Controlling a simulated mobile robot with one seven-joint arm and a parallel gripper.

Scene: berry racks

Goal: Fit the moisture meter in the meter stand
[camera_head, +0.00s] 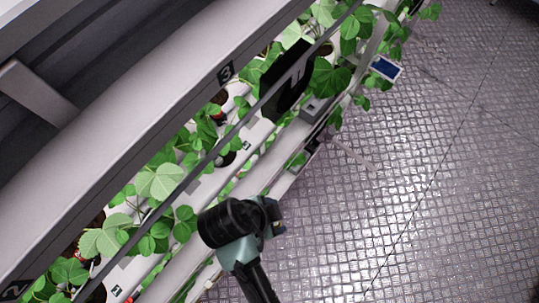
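The end part of my arm shows at the bottom centre, with a black rounded joint and teal links beside the lower rack rail. My gripper's fingers cannot be made out; they are hidden or too small to tell, as is anything they may hold. A small grey box (312,108) sits on the rack edge, up and right of my arm; I cannot tell whether it is the meter stand. Below it is a small dark item (314,143) at the rail. I cannot pick out the moisture meter with certainty.
A rack with leafy strawberry plants (165,182) runs diagonally, under a pale upper beam (150,95). A black panel (287,80) hangs mid-rack. A blue-faced plate (385,68) is at the upper right. The tiled metal floor (430,190) to the right is clear.

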